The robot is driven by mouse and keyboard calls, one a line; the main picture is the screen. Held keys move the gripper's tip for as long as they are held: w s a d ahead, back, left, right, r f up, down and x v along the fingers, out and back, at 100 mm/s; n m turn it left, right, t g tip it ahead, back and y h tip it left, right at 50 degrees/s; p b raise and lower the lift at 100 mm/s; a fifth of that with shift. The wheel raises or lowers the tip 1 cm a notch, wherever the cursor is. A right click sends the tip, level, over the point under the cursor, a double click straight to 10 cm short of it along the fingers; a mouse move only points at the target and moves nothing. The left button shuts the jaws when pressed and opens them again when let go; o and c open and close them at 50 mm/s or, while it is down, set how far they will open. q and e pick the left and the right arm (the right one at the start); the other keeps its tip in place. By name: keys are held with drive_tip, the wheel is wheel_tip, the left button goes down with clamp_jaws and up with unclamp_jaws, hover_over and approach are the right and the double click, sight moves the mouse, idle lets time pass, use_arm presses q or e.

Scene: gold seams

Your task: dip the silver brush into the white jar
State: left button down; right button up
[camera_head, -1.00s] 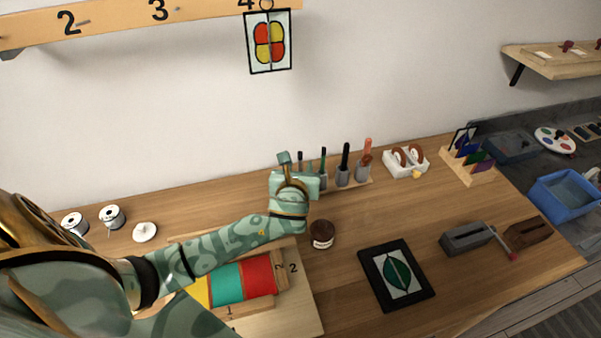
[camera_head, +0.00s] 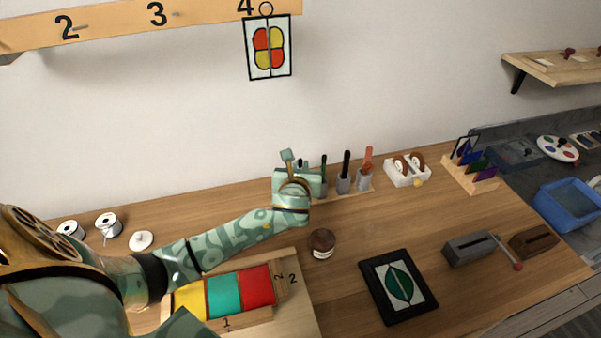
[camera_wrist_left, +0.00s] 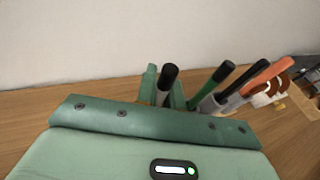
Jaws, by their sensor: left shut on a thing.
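My left gripper (camera_head: 299,180) is at the left end of the row of upright tools on the back of the bench. In the left wrist view, its fingers (camera_wrist_left: 164,88) are shut around a dark-topped tool with a grey shaft (camera_wrist_left: 167,80), which appears to be the silver brush. Its lower end is hidden behind the gripper. I cannot make out a clear white jar. A small white round thing with a knob (camera_head: 141,240) lies at the left, and a dark jar with a pale label (camera_head: 322,243) stands in front of the gripper. My right gripper is not in view.
A green-handled tool (camera_wrist_left: 211,84), a black-handled tool (camera_head: 346,164) and an orange-handled tool (camera_head: 367,158) stand right of the gripper. A dark-framed leaf panel (camera_head: 399,285) lies front right. Colored glass pieces (camera_head: 239,290) lie below my left arm. Bench between the tools and panel is clear.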

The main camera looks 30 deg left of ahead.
use_arm(q)
wheel_tip(320, 180, up, 10)
drive_tip(key=p, duration=0.5)
drive_tip(key=shift+r, duration=0.15)
